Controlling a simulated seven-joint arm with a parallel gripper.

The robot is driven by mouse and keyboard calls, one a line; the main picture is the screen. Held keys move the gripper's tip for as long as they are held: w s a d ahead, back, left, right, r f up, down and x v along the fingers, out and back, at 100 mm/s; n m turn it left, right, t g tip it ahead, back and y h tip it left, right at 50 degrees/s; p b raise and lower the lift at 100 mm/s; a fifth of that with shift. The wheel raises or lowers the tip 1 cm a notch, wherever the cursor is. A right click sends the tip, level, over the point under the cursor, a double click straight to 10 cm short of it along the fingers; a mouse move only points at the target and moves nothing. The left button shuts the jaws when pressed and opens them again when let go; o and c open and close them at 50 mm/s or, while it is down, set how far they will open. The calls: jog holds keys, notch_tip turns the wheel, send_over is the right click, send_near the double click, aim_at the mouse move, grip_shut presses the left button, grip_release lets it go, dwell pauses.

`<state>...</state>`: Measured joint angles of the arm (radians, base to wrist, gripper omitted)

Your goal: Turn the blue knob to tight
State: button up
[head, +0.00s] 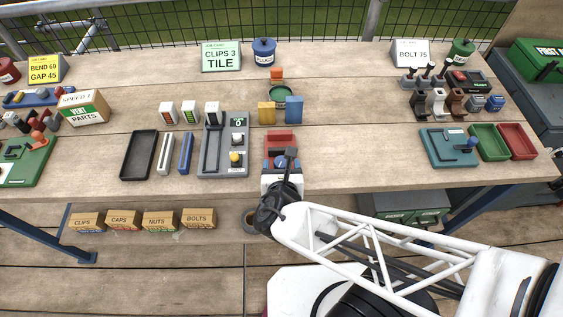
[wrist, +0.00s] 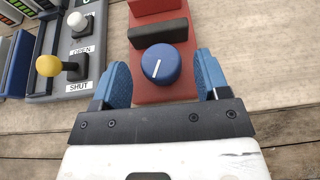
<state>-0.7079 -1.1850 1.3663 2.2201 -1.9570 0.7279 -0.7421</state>
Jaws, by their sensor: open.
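The blue knob (wrist: 161,64) sits on a red fixture (wrist: 150,94) and carries a white pointer line. In the wrist view the line tilts slightly right of straight up. My gripper (wrist: 160,78) is open, with one blue finger on each side of the knob and a visible gap on both sides. In the head view my gripper (head: 286,165) is over the front of the red fixture (head: 281,141) and hides most of the knob. No tight mark can be read in either view.
Left of the fixture is a grey panel (head: 211,168) with a yellow-knobbed lever (wrist: 49,65) beside OPEN and SHUT labels. A dark bar (wrist: 158,34) crosses the fixture behind the knob. Bare table (head: 350,150) lies to the right.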

jog(key=shift+x, duration=0.85)
jog(key=c, duration=0.9)
jog(key=shift+a+m+g+h, duration=0.1)
jog(key=shift+m+g+h, duration=0.45)
jog(key=shift+m+h, duration=1.1)
jog(key=shift+a+m+g+h, duration=0.1)
jog(key=shift+m+g+h, duration=0.45)
jog(key=shift+m+h, duration=1.1)
jog(key=o, duration=0.9)
jog(key=shift+s+a, duration=0.1)
